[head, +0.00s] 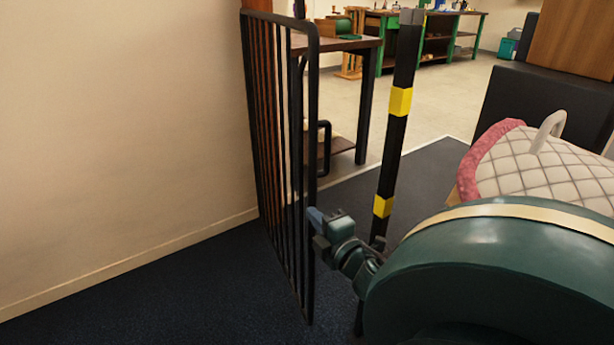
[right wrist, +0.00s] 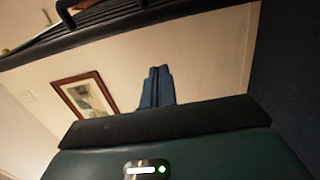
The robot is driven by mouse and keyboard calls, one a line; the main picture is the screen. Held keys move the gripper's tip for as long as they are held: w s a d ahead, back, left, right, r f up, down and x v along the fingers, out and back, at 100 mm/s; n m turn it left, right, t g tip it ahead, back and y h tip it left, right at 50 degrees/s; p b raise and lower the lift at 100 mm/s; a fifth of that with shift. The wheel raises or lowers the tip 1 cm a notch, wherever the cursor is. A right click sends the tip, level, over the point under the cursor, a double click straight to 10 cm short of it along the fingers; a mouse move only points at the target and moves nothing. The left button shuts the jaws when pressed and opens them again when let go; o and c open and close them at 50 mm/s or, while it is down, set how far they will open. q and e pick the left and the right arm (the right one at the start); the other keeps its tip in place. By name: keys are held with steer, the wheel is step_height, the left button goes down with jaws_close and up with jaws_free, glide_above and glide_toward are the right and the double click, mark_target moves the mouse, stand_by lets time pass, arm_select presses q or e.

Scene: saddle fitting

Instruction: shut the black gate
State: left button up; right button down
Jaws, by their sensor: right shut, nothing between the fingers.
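The black barred gate (head: 311,100) stands open in the head view. It runs from beside the wall at its far end toward me, with its near upright closest to me. A black loop handle (head: 328,150) shows at its near upright. A black post with yellow bands (head: 395,130) stands to the right, with a gap between it and the gate. My right gripper (head: 314,216) is shut and empty, its blue fingertips close beside the near upright; I cannot tell if they touch. In the right wrist view the shut fingers (right wrist: 157,88) point toward the wall, with gate bars (right wrist: 110,32) above. My left gripper is out of view.
The cream wall (head: 120,120) fills the left. A wooden table (head: 340,43) stands behind the gate. A quilted pad with pink trim (head: 545,165) is at the right, behind my arm. Dark floor (head: 200,290) is clear left of the gate.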

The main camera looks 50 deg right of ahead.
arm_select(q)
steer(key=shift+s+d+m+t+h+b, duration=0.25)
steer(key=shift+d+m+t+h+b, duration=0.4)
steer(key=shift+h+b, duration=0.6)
arm_select(e)
steer(key=w+d, duration=0.5)
steer(key=w, duration=0.2)
steer(key=shift+w+d+r, duration=0.2)
steer(key=shift+w+r, duration=0.05)
steer(key=shift+r, duration=0.2)
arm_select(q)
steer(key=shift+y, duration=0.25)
